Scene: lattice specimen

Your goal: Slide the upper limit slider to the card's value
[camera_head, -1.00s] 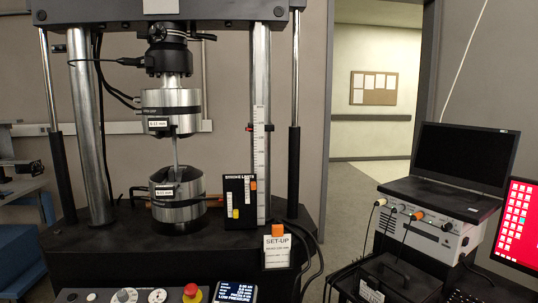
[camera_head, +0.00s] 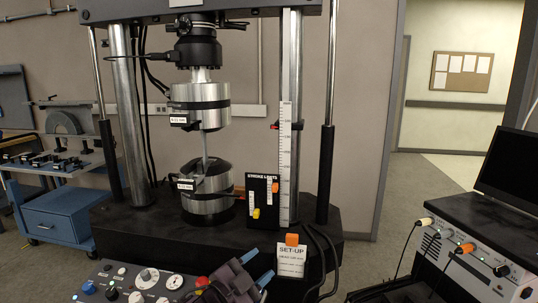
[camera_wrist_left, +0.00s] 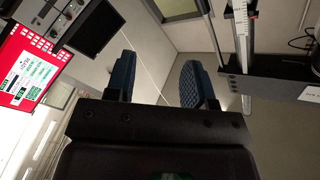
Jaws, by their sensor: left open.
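The black stroke limits box (camera_head: 262,200) stands on the machine's base, right of the lower grip. It has an orange slider (camera_head: 275,187) high on its right track and a yellow slider (camera_head: 256,213) low on its left track. The white set-up card (camera_head: 291,260) hangs under an orange clip at the base's front edge; its small print is too small to read. My left gripper (camera_head: 260,268) is low in front of the machine, left of the card and below the box. In the left wrist view its blue-padded fingers (camera_wrist_left: 158,80) are apart with nothing between them. My right gripper is not in view.
The upper grip (camera_head: 200,105) and lower grip (camera_head: 207,192) hold a thin specimen. A control panel with a red stop button (camera_head: 202,282) lies in front. A vertical scale (camera_head: 285,150) stands behind the box. Cables run right of the card, and an equipment case (camera_head: 470,250) stands at right.

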